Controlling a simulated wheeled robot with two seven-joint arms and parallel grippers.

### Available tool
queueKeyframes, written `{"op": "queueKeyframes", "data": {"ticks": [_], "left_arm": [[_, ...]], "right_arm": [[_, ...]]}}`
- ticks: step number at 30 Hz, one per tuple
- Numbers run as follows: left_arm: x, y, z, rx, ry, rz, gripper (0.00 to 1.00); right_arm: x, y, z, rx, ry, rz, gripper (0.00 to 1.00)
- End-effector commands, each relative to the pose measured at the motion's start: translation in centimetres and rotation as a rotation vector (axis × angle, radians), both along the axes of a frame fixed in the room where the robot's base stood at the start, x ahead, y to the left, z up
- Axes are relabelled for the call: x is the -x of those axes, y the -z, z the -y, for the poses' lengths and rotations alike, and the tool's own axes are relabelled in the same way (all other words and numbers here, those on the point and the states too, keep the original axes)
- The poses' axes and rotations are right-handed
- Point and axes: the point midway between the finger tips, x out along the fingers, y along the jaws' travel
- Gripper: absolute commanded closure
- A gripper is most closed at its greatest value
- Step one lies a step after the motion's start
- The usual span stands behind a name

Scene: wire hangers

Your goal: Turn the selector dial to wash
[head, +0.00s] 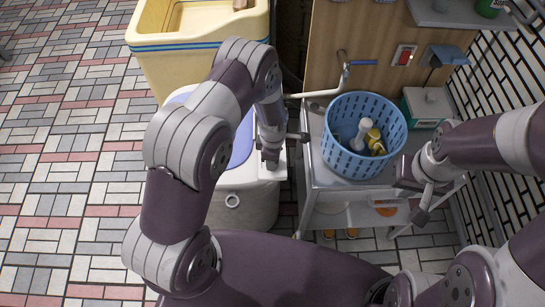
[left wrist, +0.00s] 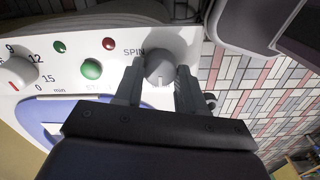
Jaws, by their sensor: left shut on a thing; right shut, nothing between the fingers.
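The grey selector dial (left wrist: 159,66) is on the white control panel (left wrist: 190,38) of the washer, beside the word SPIN. A pale pointer mark on the dial's face points towards the bottom of the left wrist view. My left gripper (left wrist: 160,88) is shut on the dial, one finger on each side. In the head view the left gripper (head: 271,160) reaches down to the panel on the washer (head: 240,207) and hides the dial. Other lettering near the dial is covered by the gripper.
The panel also carries a white timer knob (left wrist: 18,70), a green button (left wrist: 92,68) and small lamps. A grey trolley (head: 345,187) with a blue basket (head: 345,165) of bottles stands just right of the washer. A yellow tub (head: 200,60) stands behind. The left floor is clear.

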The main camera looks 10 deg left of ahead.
Motion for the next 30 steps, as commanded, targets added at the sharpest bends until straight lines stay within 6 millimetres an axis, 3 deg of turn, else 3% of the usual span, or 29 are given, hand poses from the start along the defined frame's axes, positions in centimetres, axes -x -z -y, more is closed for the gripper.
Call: {"op": "queueKeyframes", "data": {"ticks": [17,18,20,30], "left_arm": [[0.03,0.01,0.04,0.0,-0.033,-0.001,0.91],[0.03,0.01,0.04,0.0,-0.033,-0.001,0.57],[0.03,0.01,0.04,0.0,-0.033,0.0,0.38],[-0.04,-0.28,0.03,0.0,-0.032,0.001,0.35]], "right_arm": [[0.0,0.02,0.0,0.0,0.0,0.0,1.0],[0.0,0.03,0.0,0.0,0.0,0.0,1.0],[0.0,0.03,0.0,0.0,0.0,0.0,1.0],[0.0,0.02,0.0,0.0,0.0,0.0,1.0]]}}
